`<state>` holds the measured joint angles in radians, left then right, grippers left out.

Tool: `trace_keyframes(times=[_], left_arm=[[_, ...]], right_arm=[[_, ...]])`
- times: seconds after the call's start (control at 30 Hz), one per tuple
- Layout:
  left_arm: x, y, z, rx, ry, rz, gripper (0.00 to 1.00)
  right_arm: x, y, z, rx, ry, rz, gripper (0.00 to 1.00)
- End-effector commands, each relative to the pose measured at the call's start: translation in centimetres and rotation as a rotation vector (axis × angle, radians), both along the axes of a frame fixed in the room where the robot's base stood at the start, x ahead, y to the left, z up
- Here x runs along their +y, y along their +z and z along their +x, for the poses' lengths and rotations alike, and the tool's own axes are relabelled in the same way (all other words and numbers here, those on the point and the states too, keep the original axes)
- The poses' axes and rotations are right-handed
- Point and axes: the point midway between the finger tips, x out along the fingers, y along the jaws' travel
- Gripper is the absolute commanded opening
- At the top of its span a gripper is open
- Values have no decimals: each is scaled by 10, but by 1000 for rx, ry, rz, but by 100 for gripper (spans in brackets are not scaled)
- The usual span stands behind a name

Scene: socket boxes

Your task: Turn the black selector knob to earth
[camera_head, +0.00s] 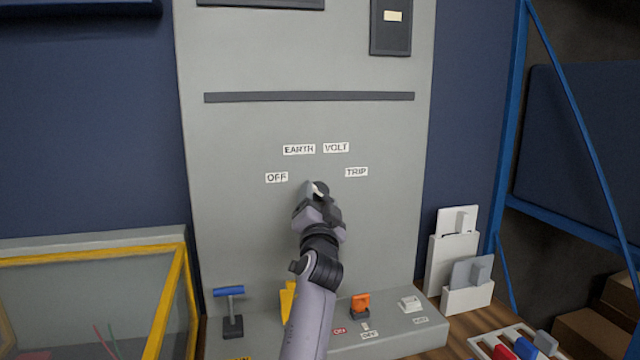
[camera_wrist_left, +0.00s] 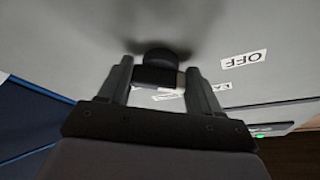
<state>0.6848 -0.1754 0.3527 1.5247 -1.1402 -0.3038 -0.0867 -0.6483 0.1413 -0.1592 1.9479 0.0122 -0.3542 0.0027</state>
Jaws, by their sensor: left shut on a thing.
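The black selector knob (camera_head: 322,187) is on the grey upright panel (camera_head: 230,130), below an arc of labels: OFF (camera_head: 277,177), EARTH (camera_head: 299,149), VOLT (camera_head: 336,147) and TRIP (camera_head: 357,172). My left gripper (camera_head: 317,193) reaches up to the knob and hides most of it in the head view. In the left wrist view the knob (camera_wrist_left: 160,55) sits between the two fingers of my left gripper (camera_wrist_left: 158,75), which is shut on it. The OFF label (camera_wrist_left: 244,59) shows to the right there. I cannot tell clearly which label the knob points at. My right gripper is not in view.
A ledge below the panel carries a blue-topped handle (camera_head: 229,292), a yellow lever (camera_head: 288,300), an orange knob (camera_head: 360,304) and a white switch (camera_head: 410,304). A yellow-edged clear box (camera_head: 178,275) stands left. White holders (camera_head: 452,260) and a tray (camera_head: 470,342) stand right.

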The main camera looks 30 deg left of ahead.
Motion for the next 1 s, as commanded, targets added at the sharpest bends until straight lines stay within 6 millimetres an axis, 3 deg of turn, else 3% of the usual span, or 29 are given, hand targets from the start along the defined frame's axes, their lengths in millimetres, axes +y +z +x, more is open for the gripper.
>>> trace_keyframes(times=[0.03,0.2,0.6,1.0], left_arm=[[2,6,-1,27,2,24,33],[3,4,-2,129,2,115,33],[3,5,-3,319,3,276,33],[4,5,-3,374,4,319,33]], right_arm=[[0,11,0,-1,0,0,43],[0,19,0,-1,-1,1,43],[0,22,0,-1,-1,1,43],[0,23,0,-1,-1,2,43]])
